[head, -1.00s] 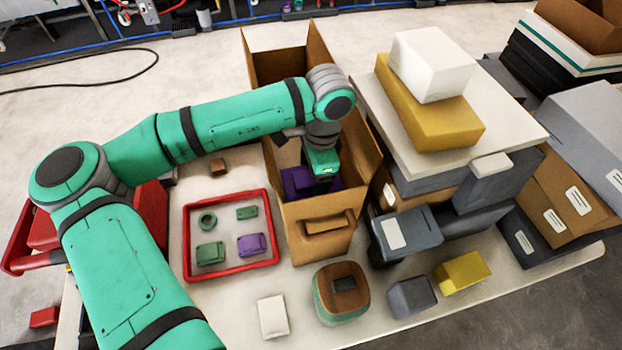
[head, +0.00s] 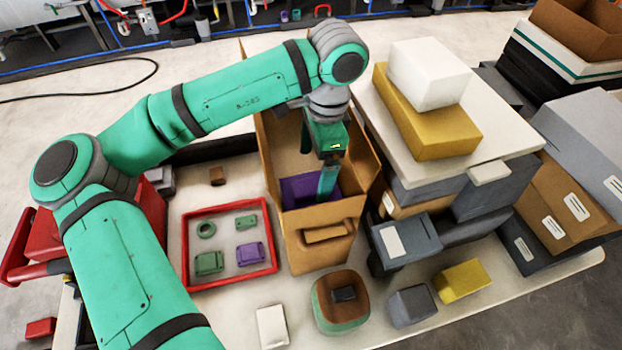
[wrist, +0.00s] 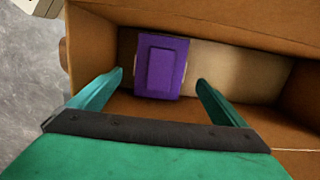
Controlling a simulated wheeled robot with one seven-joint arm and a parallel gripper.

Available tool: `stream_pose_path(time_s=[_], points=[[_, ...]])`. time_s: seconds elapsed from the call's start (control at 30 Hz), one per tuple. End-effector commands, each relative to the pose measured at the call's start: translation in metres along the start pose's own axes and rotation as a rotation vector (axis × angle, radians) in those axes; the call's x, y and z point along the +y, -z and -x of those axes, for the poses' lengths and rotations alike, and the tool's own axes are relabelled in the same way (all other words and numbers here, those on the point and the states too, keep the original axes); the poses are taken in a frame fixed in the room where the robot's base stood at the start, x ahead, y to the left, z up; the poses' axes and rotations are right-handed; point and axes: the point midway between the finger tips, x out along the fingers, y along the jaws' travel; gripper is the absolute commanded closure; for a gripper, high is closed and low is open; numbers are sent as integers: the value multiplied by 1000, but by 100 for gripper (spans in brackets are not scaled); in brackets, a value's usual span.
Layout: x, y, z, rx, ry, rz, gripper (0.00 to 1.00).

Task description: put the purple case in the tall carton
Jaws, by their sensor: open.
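The purple case (head: 297,191) lies inside the tall carton (head: 318,258), low down. The wrist view also shows the case (wrist: 161,67), with its raised lid panel facing me, on the inside of the carton (wrist: 240,20). My gripper (head: 327,185) is inside the carton's opening, above the case. In the wrist view my gripper (wrist: 160,80) has its two teal fingers spread wide, one on each side of the case and apart from it. Nothing is held. The carton stands upright with its flaps open.
A red tray (head: 187,250) with small green and purple parts sits left of the carton. Stacked boxes with a white box (head: 430,70) on top stand close on the right. A brown-topped container (head: 341,312), a grey box (head: 411,306) and a yellow box (head: 462,280) stand in front.

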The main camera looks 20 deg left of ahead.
Motion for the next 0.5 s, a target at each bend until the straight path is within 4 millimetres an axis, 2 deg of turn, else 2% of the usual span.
stream_pose_path(time_s=[0.03, 0.2, 0.5], points=[[0, 1, 9, 2, 2, -1, 4], [0, 0, 27, 1, 0, 0, 4], [0, 0, 34, 0, 0, 0, 4]])
